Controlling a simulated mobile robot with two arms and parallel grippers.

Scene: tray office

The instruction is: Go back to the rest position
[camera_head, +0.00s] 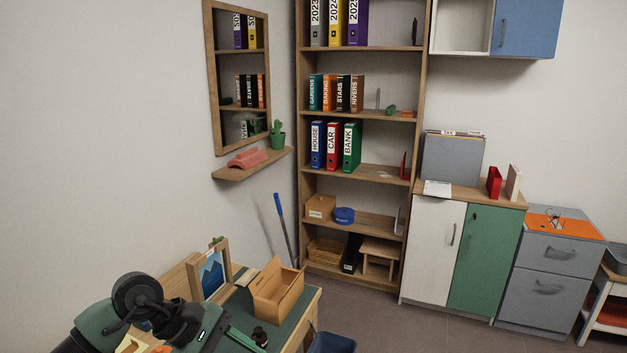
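A dark green and black jointed part, which looks like my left arm (142,297), shows at the bottom left in front of the desk. My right arm and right gripper do not show. The arm hides the near left part of the desk (307,318).
Behind are a tall bookshelf (361,169), a white and green cabinet (483,258) and grey drawers (550,277). Grey floor (425,333) between them is clear.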

